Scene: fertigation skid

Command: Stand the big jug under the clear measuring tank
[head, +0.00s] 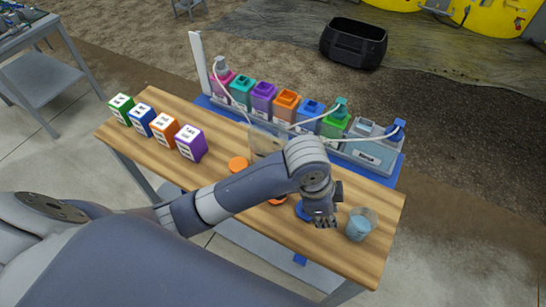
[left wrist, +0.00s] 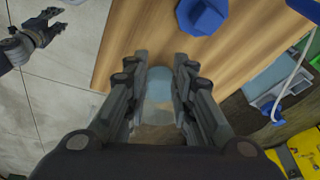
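A clear jug (head: 361,225) with pale blue liquid stands upright near the right front corner of the wooden table. My left gripper (head: 324,222) is just left of it, reaching over the table. In the left wrist view its two fingers (left wrist: 159,95) are apart, and the jug (left wrist: 158,84) shows between and beyond them; I cannot tell whether they touch it. A clear, box-like vessel (head: 262,142), perhaps the measuring tank, stands behind my left arm and is partly hidden by it. My right gripper (left wrist: 55,22) shows only in the left wrist view, over the floor, fingers apart.
A blue tray (head: 395,182) along the table's back holds several coloured bottles (head: 264,97) and a grey tank (head: 371,150) with tubes. Several labelled cubes (head: 191,144) stand at the left. An orange disc (head: 238,164) and a blue object (head: 301,210) lie near my left arm.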

